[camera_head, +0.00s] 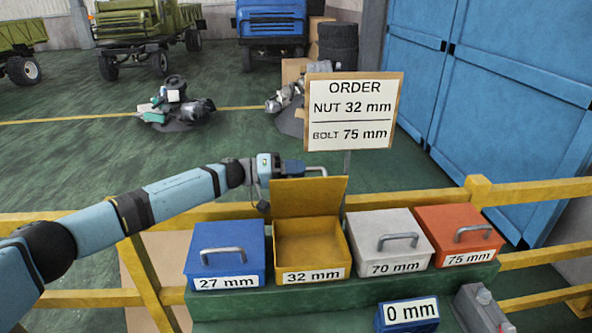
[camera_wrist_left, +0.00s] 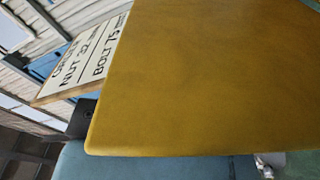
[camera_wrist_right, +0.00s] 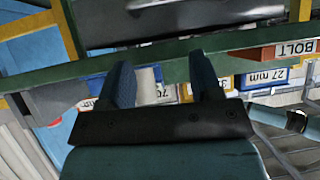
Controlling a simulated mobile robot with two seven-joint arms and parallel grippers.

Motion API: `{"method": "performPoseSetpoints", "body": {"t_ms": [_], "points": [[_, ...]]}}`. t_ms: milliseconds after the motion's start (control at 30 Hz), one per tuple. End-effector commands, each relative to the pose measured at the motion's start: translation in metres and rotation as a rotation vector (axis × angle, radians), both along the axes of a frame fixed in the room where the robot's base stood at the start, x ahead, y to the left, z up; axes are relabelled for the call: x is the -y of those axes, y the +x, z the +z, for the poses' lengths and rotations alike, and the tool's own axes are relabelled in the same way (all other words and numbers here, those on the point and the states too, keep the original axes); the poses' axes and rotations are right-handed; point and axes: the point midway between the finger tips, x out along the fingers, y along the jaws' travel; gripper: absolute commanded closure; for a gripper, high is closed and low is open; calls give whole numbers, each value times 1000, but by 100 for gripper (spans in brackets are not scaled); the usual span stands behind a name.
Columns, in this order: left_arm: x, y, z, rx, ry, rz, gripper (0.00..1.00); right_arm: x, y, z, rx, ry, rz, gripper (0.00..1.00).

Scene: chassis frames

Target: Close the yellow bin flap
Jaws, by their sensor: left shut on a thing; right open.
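The yellow bin (camera_head: 315,276), labelled 32 mm, stands open on the green bench. Its flap (camera_head: 308,196) is raised upright at the back, and in the left wrist view the flap (camera_wrist_left: 220,80) fills most of the picture. My left gripper (camera_head: 298,168) is behind the flap's top edge, shut on the flap's grey handle (camera_head: 317,168). The fingertips are partly hidden. My right gripper (camera_wrist_right: 164,85) shows only in its own wrist view, open, with nothing between its fingers. It is not seen in the head view.
A closed blue bin (camera_head: 226,270) stands left of the yellow bin; closed grey (camera_head: 400,256) and orange (camera_head: 470,250) bins stand to the right. The order sign (camera_head: 352,110) rises close behind the flap. Yellow rails (camera_head: 530,193) run behind the bench. A small display (camera_head: 408,313) reads 0 mm.

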Motion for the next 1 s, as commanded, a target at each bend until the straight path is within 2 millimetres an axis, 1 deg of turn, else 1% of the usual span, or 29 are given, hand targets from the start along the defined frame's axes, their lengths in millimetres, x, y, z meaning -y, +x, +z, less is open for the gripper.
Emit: {"method": "performPoseSetpoints", "body": {"t_ms": [167, 267, 400, 600, 800, 1000], "points": [[1, -8, 1, 44, 11, -1, 100, 0, 0, 11, 0, -1, -1, 41], [3, -16, 1, 93, 21, -1, 100, 0, 0, 21, 0, -1, -1, 41], [6, -32, -2, 188, 40, -1, 100, 1, 1, 36, 5, -3, -2, 41], [9, -53, -11, 337, 70, 1, 100, 6, 2, 51, 14, -8, -12, 41], [14, -71, -21, 468, 95, 1, 100, 7, 0, 53, 7, -11, -15, 41], [16, -82, -29, 558, 113, 1, 100, 7, -2, 54, 2, -10, -16, 41]]}}
